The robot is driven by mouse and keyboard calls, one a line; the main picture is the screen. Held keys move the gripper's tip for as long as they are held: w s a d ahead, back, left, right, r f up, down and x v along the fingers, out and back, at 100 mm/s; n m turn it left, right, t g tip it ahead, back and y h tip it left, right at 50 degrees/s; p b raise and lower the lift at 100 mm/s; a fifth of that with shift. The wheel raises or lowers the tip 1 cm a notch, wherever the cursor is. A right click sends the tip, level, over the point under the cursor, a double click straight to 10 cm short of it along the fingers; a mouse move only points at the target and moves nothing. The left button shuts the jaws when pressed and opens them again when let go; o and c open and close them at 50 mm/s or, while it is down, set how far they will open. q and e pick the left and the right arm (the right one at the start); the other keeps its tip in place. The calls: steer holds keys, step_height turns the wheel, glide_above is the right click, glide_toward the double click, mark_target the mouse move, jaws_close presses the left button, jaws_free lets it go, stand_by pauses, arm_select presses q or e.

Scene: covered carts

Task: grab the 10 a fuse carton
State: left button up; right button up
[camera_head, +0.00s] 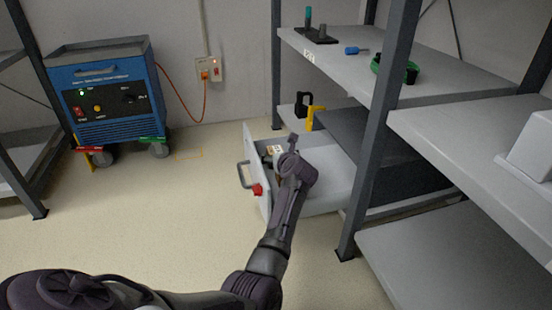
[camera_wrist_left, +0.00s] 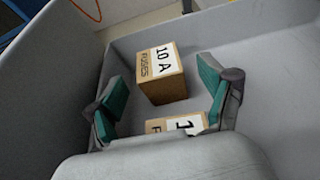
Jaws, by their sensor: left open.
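The 10 A fuse carton (camera_wrist_left: 164,78) is a small brown box with a white label, standing in the grey drawer (camera_wrist_left: 192,30) in the left wrist view. A second fuse carton (camera_wrist_left: 172,125) lies nearer, its label partly cut off by my gripper body. My left gripper (camera_wrist_left: 164,100) is open, its teal-padded fingers on either side of the space in front of the 10 A carton, not closed on it. In the head view my left arm reaches into the open drawer (camera_head: 330,190), and the gripper (camera_head: 287,152) hides most of the contents. My right gripper is not in view.
The drawer's front has a handle (camera_head: 243,174) and a red knob (camera_head: 257,190). Grey shelving (camera_head: 440,60) with dark posts stands right of and above the drawer. A blue wheeled unit (camera_head: 108,95) stands back left. The floor between is clear.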

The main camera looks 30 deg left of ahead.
arm_select(q)
steer(key=c, duration=1.3)
steer(key=shift+r, duration=0.1)
steer(key=shift+r, duration=0.1)
